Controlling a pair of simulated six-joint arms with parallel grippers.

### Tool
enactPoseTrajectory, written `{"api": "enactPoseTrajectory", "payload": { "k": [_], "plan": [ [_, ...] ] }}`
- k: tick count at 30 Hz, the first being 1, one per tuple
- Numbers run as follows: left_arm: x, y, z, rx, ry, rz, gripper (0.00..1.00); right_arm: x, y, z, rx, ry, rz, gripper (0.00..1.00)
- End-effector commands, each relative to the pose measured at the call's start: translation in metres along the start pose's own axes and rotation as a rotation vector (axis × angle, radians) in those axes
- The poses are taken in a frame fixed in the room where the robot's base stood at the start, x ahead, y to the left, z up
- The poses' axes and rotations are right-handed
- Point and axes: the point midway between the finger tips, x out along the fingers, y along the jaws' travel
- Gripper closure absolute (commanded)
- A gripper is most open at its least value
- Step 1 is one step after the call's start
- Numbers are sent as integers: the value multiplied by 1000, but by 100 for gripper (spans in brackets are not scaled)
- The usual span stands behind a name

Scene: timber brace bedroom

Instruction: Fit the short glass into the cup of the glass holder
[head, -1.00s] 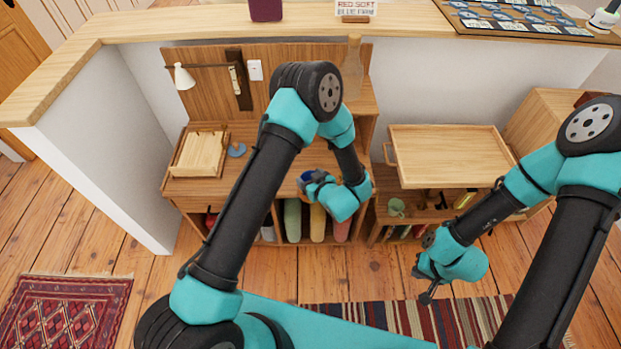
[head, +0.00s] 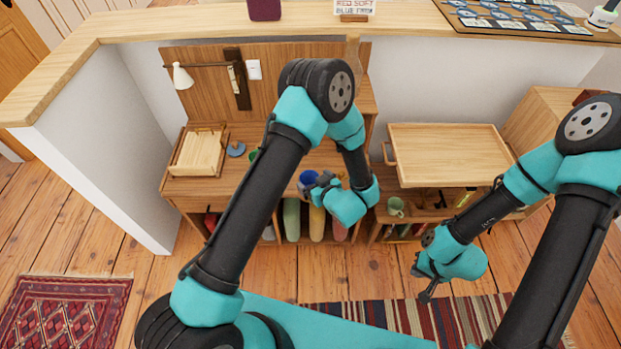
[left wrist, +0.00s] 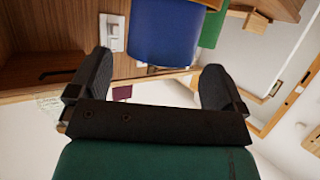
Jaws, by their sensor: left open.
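A blue cup-shaped thing (head: 309,177) stands on the desk right beside my left gripper (head: 318,188). In the left wrist view, the blue thing (left wrist: 165,35) shows just beyond the open, empty fingers of my left gripper (left wrist: 157,70). A green thing (left wrist: 212,28) stands beside it there, and a bit of green (head: 253,155) shows past my left arm in the head view. I cannot tell which of these is the short glass or the glass holder. My right gripper (head: 428,288) hangs over the floor, away from the desk; its fingers are too small to read.
A wooden tray-like box (head: 200,152) and a blue-grey disc (head: 236,149) are on the desk's left. A lamp (head: 183,77) hangs from the back panel. A wooden tray table (head: 445,155) stands to the right, with a green mug (head: 396,206) on the shelf below.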

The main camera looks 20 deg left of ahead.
Motion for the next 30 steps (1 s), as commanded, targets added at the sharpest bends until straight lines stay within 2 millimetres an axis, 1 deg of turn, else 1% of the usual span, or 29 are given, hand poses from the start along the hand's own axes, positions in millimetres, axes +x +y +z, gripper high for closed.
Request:
{"api": "enactPoseTrajectory", "payload": {
  "k": [1, 6, 12, 15, 18, 30],
  "plan": [
    [-11, 1, 0, 2, 0, 4, 4, 0, 0, 0, 0, 0, 0, 100],
    [-43, 1, 0, 2, 0, 4, 4, 0, 0, 0, 0, 0, 0, 100],
    [-74, 1, 0, 1, 0, 3, 4, 0, 0, 0, 0, 0, 0, 100],
    [-82, 0, 0, 0, 0, 1, 4, 0, 0, 0, 0, 0, 0, 100],
    [-86, 0, 0, 0, -1, 0, 4, 0, 0, 0, 0, 0, 0, 100],
    [-86, 0, 0, 0, -1, 0, 4, 0, 0, 0, 0, 0, 0, 100]
  ]
}}
